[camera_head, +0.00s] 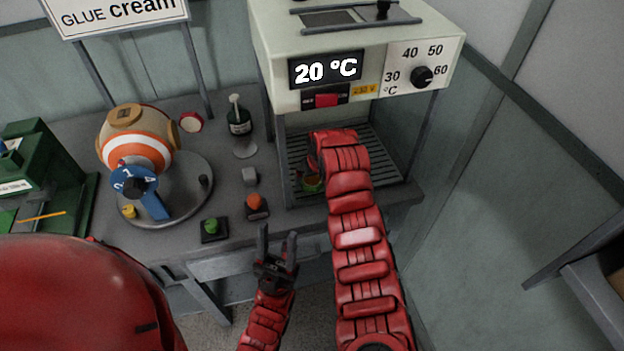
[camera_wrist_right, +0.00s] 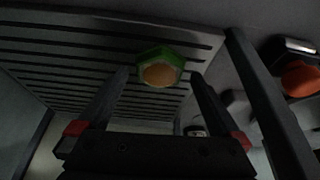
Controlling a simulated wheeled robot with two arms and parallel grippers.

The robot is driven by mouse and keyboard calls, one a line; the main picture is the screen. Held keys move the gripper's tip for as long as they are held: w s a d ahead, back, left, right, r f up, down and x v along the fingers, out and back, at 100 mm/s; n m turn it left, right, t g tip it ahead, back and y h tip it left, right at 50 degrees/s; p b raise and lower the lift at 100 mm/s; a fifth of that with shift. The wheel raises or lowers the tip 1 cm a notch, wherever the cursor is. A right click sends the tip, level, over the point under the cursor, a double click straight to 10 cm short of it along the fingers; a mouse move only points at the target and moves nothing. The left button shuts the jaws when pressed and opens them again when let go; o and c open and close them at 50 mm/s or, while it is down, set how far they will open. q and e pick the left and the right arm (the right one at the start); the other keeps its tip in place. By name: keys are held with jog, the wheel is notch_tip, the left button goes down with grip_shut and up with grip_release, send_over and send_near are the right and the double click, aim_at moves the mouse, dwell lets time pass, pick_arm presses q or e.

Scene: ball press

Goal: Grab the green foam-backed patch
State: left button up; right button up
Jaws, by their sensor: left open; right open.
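The green patch (camera_wrist_right: 160,68) lies on the slatted rack inside the press; its edge is green and its middle is tan-orange. My left gripper (camera_head: 277,240) is open and empty in front of the table's front edge.
The press (camera_head: 355,60) reads 20 °C, and its posts flank the opening. A green button (camera_head: 211,227) and an orange-red button (camera_head: 256,203) sit left of it.

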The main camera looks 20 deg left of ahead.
jog(key=shift+w+a+f, duration=0.15)
jog(key=shift+f, duration=0.4)
jog(key=c, duration=1.3)
jog(key=shift+o, duration=0.2)
jog(key=shift+r, duration=0.1)
